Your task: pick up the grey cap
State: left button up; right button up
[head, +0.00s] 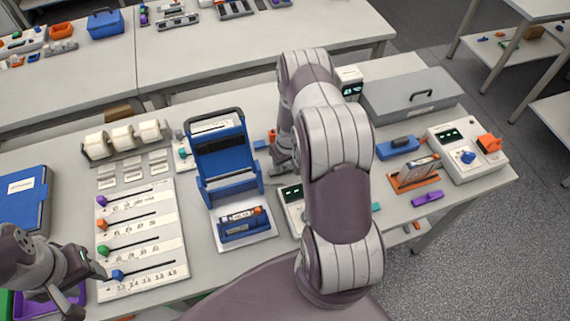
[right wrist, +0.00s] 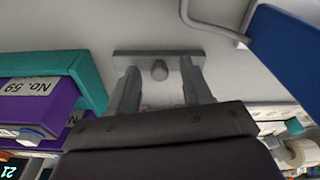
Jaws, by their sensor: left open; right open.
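In the right wrist view, a flat grey bar with a rounded knob (right wrist: 158,70), which looks like the grey cap, is on the pale surface just beyond my right fingertips. My right gripper (right wrist: 158,85) is open, its two fingers on either side of the knob with nothing held between them. I cannot tell whether the fingers touch the bar. In the head view my right gripper (head: 282,165) is low over the table, right of the blue case, and partly hidden by my arm; I cannot make out the cap there. My left gripper (head: 88,284) is open and empty at the lower left.
The blue case (head: 222,155) stands open beside my right gripper. A slider board (head: 170,260) lies near my left gripper. Purple and teal blocks (right wrist: 45,98) are close on the left in the wrist view. A grey lidded box (head: 390,100) and a white device (head: 470,170) are at right.

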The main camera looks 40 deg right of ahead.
jog(key=shift+w+d+f, duration=0.1)
jog(key=shift+f, duration=0.15)
jog(key=shift+r, duration=0.15)
grip_shut()
